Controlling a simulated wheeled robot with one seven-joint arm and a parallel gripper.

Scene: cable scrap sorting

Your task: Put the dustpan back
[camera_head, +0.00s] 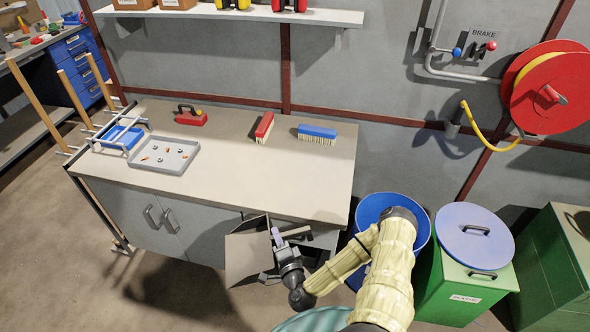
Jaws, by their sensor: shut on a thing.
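My gripper (277,240) is low in front of the workbench's right half. It is shut on a small purple-grey handle-like piece (276,233). I cannot tell whether this piece belongs to a dustpan, because the gripper and the panel beside it hide the rest. A flat grey-brown panel (246,260) stands just left of the gripper, with a dark hollow above it. I cannot tell whether it is a cabinet door, a drawer front or a dustpan. No other thing shows clearly as a dustpan.
The workbench (235,170) holds a grey tray (190,148) with small scraps, a red brush (264,126), a blue brush (317,132) and a red tool (191,117). A blue bin (362,212) and a green lidded bin (463,296) stand right. Bare floor lies left.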

